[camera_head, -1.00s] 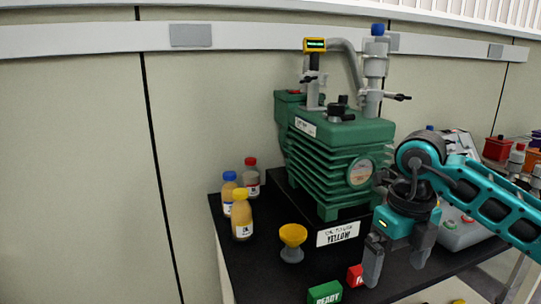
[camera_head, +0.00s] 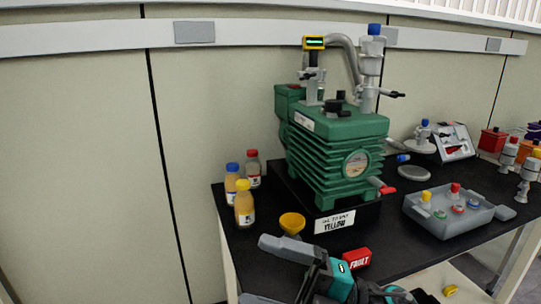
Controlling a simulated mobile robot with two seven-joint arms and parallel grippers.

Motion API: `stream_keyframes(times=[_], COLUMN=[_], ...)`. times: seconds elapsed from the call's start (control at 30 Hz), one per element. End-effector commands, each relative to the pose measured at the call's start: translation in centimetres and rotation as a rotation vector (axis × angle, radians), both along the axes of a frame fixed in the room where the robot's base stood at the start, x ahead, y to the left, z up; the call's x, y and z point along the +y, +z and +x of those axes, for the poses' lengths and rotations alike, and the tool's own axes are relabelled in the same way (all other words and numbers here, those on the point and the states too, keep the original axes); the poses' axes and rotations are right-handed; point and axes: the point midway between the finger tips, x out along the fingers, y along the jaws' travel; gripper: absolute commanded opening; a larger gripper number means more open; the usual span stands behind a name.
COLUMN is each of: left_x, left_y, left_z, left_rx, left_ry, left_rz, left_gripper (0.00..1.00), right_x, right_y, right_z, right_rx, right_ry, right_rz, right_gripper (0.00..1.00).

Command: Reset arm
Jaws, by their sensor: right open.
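My right gripper (camera_head: 254,271) is low in the head view, over the front edge of the black bench. Its grey fingers point left and stand apart, with nothing seen between them. Its teal body is at the bottom of the view, just in front of the red FAULT block (camera_head: 357,259). The upper finger is in front of the yellow funnel (camera_head: 291,223) and hides its lower part. My left gripper is not in view.
A green pump (camera_head: 335,150) stands on a black base labelled YELLOW. Several capped bottles, one yellow-capped (camera_head: 244,205), stand at the bench's left end. Bench between FAULT block and box is clear.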

Motion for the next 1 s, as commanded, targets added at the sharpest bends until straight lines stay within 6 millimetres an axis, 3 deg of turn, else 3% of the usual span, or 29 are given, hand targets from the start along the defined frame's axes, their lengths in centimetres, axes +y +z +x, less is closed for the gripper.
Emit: stream_keyframes(times=[0.07, 0.17, 0.3, 0.37, 0.5, 0.6, 0.7, 0.8, 1.0], left_x=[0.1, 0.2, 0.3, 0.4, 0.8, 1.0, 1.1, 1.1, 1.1], left_y=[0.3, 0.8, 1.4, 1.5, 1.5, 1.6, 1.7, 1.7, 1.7], left_z=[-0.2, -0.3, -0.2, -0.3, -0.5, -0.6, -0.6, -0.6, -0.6], left_rx=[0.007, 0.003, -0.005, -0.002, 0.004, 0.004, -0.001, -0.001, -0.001], left_ry=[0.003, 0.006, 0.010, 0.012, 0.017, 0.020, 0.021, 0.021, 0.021], left_rz=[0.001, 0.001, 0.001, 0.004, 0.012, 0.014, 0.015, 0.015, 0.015], left_gripper=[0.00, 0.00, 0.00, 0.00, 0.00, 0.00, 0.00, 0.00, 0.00], right_x=[-1.6, -4.6, -9.6, -11.8, -15.5, -16.9, -17.6, -18.0, -18.0], right_y=[-0.3, -2.6, -9.0, -12.6, -20.3, -23.9, -26.1, -27.0, -27.1], right_z=[1.4, 3.3, 3.8, 2.9, -1.5, -4.8, -7.2, -8.4, -8.5], right_rx=[0.174, 0.407, 0.769, 0.934, 1.285, 1.461, 1.574, 1.628, 1.632], right_ry=[-0.153, -0.361, -0.655, -0.777, -1.003, -1.100, -1.155, -1.180, -1.181], right_rz=[0.142, 0.281, 0.401, 0.428, 0.443, 0.432, 0.417, 0.412, 0.411], right_gripper=[1.00, 1.00, 1.00, 1.00, 1.00, 1.00, 1.00, 1.00, 1.00])
